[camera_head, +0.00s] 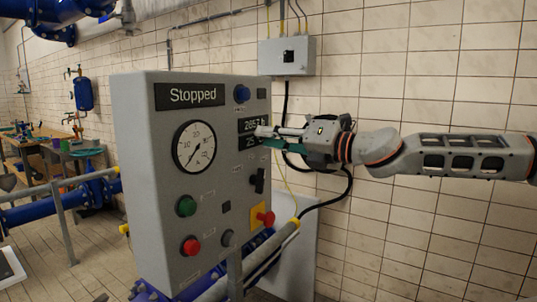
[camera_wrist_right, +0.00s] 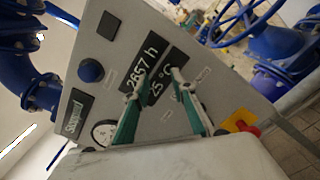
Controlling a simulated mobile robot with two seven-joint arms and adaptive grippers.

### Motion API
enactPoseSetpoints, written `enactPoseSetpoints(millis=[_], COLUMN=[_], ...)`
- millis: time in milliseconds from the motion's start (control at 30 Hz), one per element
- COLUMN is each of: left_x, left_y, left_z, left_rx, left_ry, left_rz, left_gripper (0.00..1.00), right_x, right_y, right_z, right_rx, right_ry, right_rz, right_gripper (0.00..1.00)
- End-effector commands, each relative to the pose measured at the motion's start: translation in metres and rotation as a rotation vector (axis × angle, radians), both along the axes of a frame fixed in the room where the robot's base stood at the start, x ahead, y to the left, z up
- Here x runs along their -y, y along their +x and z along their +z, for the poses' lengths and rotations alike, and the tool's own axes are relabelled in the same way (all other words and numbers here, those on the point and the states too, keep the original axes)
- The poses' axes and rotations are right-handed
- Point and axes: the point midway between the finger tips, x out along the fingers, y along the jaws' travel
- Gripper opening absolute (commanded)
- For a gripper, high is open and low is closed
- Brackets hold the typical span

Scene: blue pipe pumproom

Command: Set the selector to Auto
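The grey control cabinet (camera_head: 140,150) stands at the centre of the head view. A black selector handle (camera_head: 257,180) sits on the right part of its front, below the small displays, and looks roughly upright. Its label is too small to read. My right gripper (camera_head: 264,137) reaches in from the right, in front of the displays and above the selector. In the right wrist view its two green-padded fingers (camera_wrist_right: 160,108) are apart with nothing between them. The selector cannot be clearly made out there. My left gripper is not in view.
The panel has a "Stopped" display (camera_head: 190,95), a gauge (camera_head: 194,147), a green button (camera_head: 186,206), a red button (camera_head: 191,246) and a red-and-yellow switch (camera_head: 263,217). A grey wall box (camera_head: 287,55) and black cable are behind. Blue pipes (camera_head: 50,208) run at the left.

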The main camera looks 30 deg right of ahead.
Motion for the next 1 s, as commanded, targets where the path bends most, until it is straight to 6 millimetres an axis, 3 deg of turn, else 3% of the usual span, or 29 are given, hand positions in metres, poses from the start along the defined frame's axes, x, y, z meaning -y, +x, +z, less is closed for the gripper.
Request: enactPoseSetpoints(millis=[267,400,533,700,1000], left_x=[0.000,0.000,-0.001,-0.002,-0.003], left_y=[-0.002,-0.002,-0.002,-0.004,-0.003], left_z=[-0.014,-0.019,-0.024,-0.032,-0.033], left_rx=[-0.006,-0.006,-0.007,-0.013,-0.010], left_ry=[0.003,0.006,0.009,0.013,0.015], left_rz=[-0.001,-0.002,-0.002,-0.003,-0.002], left_gripper=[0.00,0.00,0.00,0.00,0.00], right_x=[0.046,0.056,0.049,0.027,0.006], right_y=[-0.007,-0.019,-0.035,-0.060,-0.079], right_z=[-0.064,-0.094,-0.115,-0.131,-0.135], right_rx=[0.102,0.196,0.303,0.437,0.537], right_ry=[-0.170,-0.263,-0.329,-0.374,-0.386], right_rz=[-0.146,-0.197,-0.214,-0.198,-0.173], right_gripper=[0.25,0.25,0.25,0.25,0.25])
